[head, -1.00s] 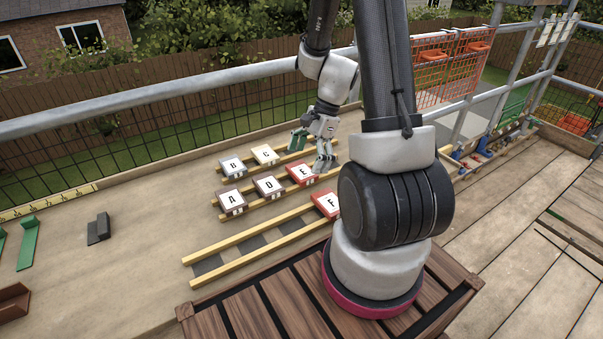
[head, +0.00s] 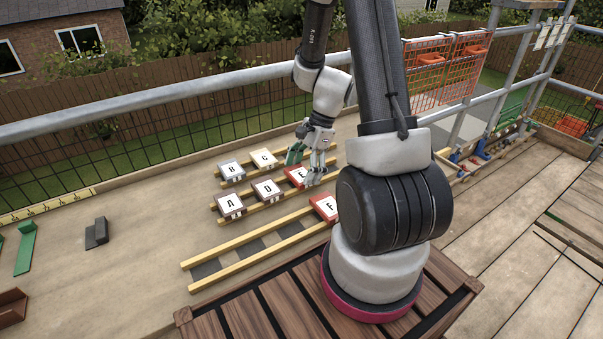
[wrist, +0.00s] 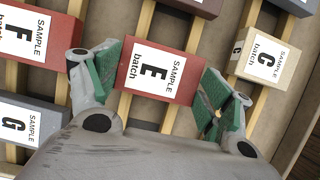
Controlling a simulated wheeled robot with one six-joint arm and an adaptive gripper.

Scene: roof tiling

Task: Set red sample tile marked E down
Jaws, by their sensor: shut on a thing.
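The red tile E (wrist: 160,72) lies between the green finger pads of my gripper (wrist: 162,84) in the wrist view, one pad at each end. My gripper is shut on it. In the head view my gripper (head: 307,173) covers the right part of tile E (head: 293,175).
Cream tile C (wrist: 266,58) lies close to the right finger in the wrist view. Red tile F (wrist: 36,32) and grey tile G (wrist: 25,124) are at the left. Tile B (head: 231,171) is in the back row. The front battens (head: 235,262) are bare left of F.

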